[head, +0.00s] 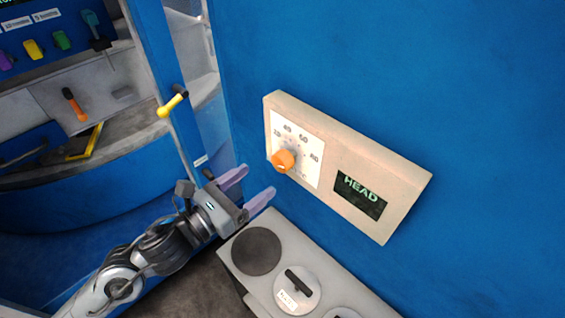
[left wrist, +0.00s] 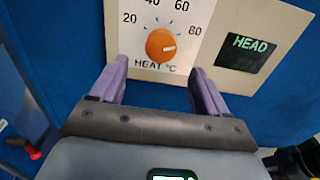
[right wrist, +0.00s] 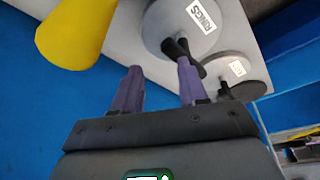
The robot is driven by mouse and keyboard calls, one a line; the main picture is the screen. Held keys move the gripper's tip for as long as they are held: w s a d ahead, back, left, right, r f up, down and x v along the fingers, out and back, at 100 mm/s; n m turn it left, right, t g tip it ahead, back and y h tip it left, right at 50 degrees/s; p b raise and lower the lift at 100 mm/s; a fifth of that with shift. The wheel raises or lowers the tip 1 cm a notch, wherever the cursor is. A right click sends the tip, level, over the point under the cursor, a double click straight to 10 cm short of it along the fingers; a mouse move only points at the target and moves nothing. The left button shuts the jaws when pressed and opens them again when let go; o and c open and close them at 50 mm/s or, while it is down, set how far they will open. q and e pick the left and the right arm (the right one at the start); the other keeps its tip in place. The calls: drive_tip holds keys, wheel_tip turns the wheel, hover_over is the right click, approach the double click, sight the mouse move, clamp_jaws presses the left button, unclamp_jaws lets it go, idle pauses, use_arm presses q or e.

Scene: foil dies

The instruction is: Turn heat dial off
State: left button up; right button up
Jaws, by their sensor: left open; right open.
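The heat dial is an orange round knob (head: 283,160) on a white scale plate (head: 306,166), fixed to a beige panel (head: 400,190) on the blue wall. In the left wrist view the knob (left wrist: 161,45) has a white mark on its right side, pointing right, below the 80. My left gripper (head: 258,181) is open, left of and below the knob in the head view. In the left wrist view its two purple fingers (left wrist: 159,70) stand either side of and just short of the knob, apart from it. My right gripper (right wrist: 158,70) is open and empty, seen only in the right wrist view.
A black HEAD display (head: 360,196) sits right of the dial. Below is a grey bench (head: 318,268) with round lids, one with a black handle (head: 299,282). A yellow-handled lever (head: 172,103) sticks out at left. A yellow object (right wrist: 75,35) is near my right gripper.

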sight(278, 166)
use_arm(q)
drive_tip(key=p+x, duration=0.1)
drive_tip(key=x, duration=0.8)
drive_tip(key=shift+w+d, duration=0.1)
drive_tip(key=shift+d, duration=0.05)
drive_tip(key=c, duration=1)
drive_tip(key=shift+f, duration=0.1)
